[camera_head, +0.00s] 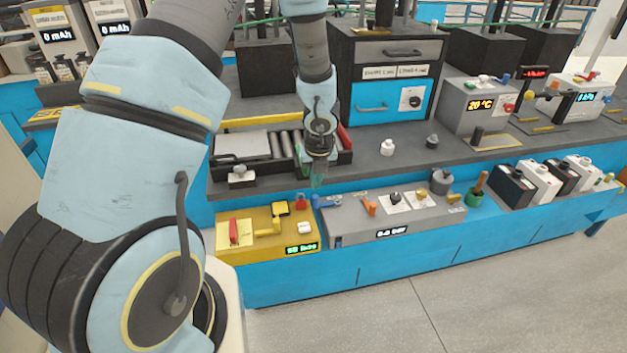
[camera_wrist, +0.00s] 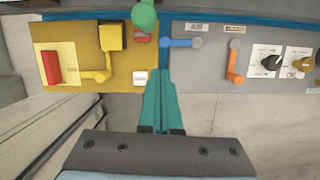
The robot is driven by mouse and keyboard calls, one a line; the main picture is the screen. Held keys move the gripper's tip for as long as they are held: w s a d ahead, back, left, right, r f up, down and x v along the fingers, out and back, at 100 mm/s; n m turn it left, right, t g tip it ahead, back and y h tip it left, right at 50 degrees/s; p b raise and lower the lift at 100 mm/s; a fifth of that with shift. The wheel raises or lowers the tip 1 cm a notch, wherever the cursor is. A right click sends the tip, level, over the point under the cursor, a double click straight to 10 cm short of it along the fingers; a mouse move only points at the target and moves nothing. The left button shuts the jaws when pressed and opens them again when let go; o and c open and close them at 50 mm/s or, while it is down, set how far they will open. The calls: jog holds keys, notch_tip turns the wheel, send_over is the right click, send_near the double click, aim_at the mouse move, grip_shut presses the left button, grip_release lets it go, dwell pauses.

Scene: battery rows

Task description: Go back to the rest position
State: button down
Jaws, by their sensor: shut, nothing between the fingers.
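My gripper (camera_head: 317,176) hangs pointing down at the front edge of the workbench, in front of the tray of grey rollers. In the wrist view its two green fingers (camera_wrist: 159,102) lie together, shut with nothing between them. Their tips are near the gap between the yellow panel (camera_wrist: 83,75) and the grey panel (camera_wrist: 205,70). A round green knob (camera_wrist: 144,14) shows just beyond the fingertips. In the head view the yellow panel (camera_head: 265,247) is below and left of my gripper, and the grey panel (camera_head: 385,230) is below and right.
A drawer cabinet (camera_head: 390,52) stands behind my gripper. A white knob-shaped piece (camera_head: 387,147) and a dark one (camera_head: 432,141) stand on the bench. Several black and white battery-like boxes (camera_head: 540,182) line the right front. The floor (camera_head: 480,285) before the bench is clear.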

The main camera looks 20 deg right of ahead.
jog(key=shift+a, duration=0.1)
jog(key=a+r+n+y+b, duration=0.15)
jog(key=a+r+n, duration=0.25)
jog(key=a+n, duration=0.45)
jog(key=a+r+n+b, duration=0.2)
jog(key=a+r+n, duration=0.2)
jog(key=a+n, duration=0.5)
jog(key=s+a+r+n+b, duration=0.1)
jog(key=s+a+r+n, duration=0.1)
jog(key=n, duration=0.7)
jog(key=s+a+r+n+g+h+b, duration=0.1)
jog(key=s+a+n, duration=0.4)
jog(key=n, duration=0.5)
jog(key=shift+s+r, duration=0.7)
jog(key=shift+s, duration=0.3)
